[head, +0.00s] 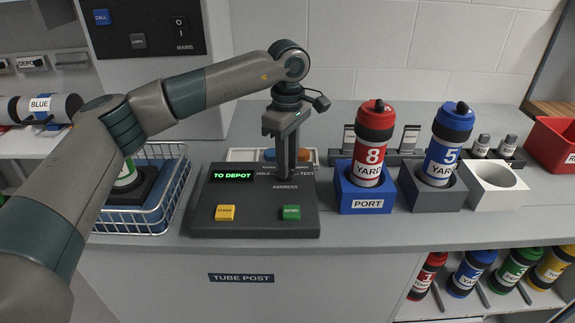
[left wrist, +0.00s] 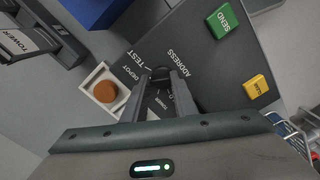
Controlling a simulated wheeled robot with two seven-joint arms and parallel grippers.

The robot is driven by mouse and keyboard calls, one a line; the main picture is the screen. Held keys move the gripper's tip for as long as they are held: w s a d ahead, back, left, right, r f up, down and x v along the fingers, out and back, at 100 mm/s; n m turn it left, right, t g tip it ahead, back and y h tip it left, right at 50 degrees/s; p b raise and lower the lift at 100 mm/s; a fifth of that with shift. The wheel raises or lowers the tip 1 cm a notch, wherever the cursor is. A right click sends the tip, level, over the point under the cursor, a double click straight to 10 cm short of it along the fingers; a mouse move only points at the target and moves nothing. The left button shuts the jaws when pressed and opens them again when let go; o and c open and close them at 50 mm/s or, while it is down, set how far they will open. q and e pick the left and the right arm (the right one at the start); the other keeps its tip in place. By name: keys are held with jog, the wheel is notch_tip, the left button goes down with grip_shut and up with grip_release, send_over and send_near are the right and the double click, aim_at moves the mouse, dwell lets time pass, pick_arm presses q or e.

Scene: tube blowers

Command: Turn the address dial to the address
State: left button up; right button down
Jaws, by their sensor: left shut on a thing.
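The dark console (head: 255,222) stands on the counter, and its green display (head: 232,176) reads "TO DEPOT". My left gripper (head: 287,172) points straight down over the console's right part and is shut on the address dial. In the left wrist view the dark dial knob (left wrist: 162,73) shows between the fingertips. Around it are the printed words TEST, DEPOT and TOWER, with ADDRESS beside them. The fingers hide part of the dial face, so I cannot make out where its pointer stands. My right gripper is in neither view.
A yellow button (head: 225,213) and a green SEND button (head: 291,213) sit at the console's front. A red tube (head: 371,150) stands in the blue PORT block (head: 364,200), right of the console. A blue tube (head: 446,150) stands further right. A wire basket (head: 150,215) is at the left.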

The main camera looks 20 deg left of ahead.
pick_arm(q)
jog(key=shift+r+m, duration=0.1)
jog(key=shift+m, duration=0.2)
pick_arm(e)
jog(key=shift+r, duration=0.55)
pick_arm(q)
jog(key=o, duration=1)
jog(key=shift+o, duration=0.2)
jog(key=shift+r, duration=0.55)
notch_tip(320, 180, up, 16)
jog(key=b, duration=0.1)
jog(key=shift+r, duration=0.15)
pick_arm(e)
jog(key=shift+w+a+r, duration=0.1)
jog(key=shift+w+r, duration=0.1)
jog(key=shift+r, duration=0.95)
